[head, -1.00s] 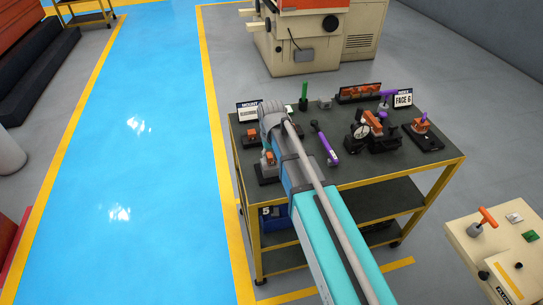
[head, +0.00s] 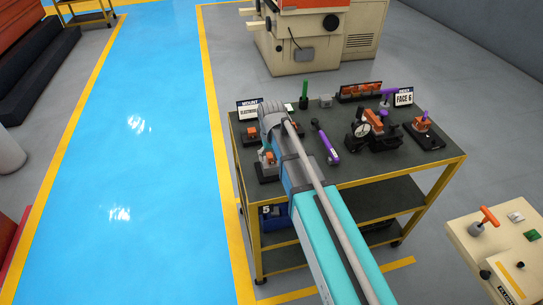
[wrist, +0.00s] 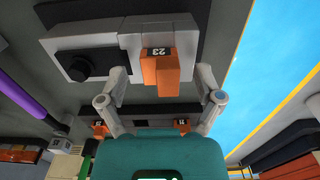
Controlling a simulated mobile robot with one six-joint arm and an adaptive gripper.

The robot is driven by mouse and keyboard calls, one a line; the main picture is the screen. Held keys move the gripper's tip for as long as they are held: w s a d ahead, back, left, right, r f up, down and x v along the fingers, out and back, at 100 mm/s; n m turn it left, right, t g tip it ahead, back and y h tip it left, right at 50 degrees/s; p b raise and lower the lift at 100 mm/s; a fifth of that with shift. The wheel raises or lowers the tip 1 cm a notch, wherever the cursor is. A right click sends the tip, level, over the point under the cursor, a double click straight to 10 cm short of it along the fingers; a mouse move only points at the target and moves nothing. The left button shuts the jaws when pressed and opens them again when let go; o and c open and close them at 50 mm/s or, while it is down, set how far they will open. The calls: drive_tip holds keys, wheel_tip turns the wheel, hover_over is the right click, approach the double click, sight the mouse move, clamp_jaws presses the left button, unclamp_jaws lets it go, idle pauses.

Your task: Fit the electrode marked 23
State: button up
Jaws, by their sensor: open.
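The copper electrode marked 23 (wrist: 158,72) sits in a pale grey block (wrist: 142,30) on a dark base in the wrist view; its number reads upside down. My gripper (wrist: 161,86) is open, with one finger on each side of the electrode. No contact between the fingers and the copper is visible. In the head view my arm covers the gripper, and I cannot tell there which copper piece is 23. Two other numbered copper pieces, one on the left (wrist: 98,128) and one on the right (wrist: 181,125), show beyond it in the wrist view.
The dark-topped cart (head: 350,174) also carries a purple-handled tool (head: 326,142), a black fixture with a dial (head: 372,130), a copper piece on a black stand (head: 424,124) and a rack (head: 360,92). Signs stand at both back corners. Bare top lies at front right.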

drive_tip(key=shift+r, duration=0.2)
wheel_tip(320, 180, up, 9)
drive_tip(key=p, duration=0.9)
drive_tip(key=shift+f, duration=0.2)
drive_tip(key=w+a+f+b, duration=0.1)
drive_tip(key=w, duration=0.5)
drive_tip(key=w+a+f+b, duration=0.2)
drive_tip(key=w, duration=0.4)
drive_tip(key=shift+w+a+f, duration=0.15)
drive_tip(key=shift+w+a, duration=0.1)
drive_tip(key=shift+w, duration=0.05)
drive_tip(key=s+d+m, duration=0.3)
drive_tip(key=s+d, duration=2)
drive_tip(key=s, duration=0.3)
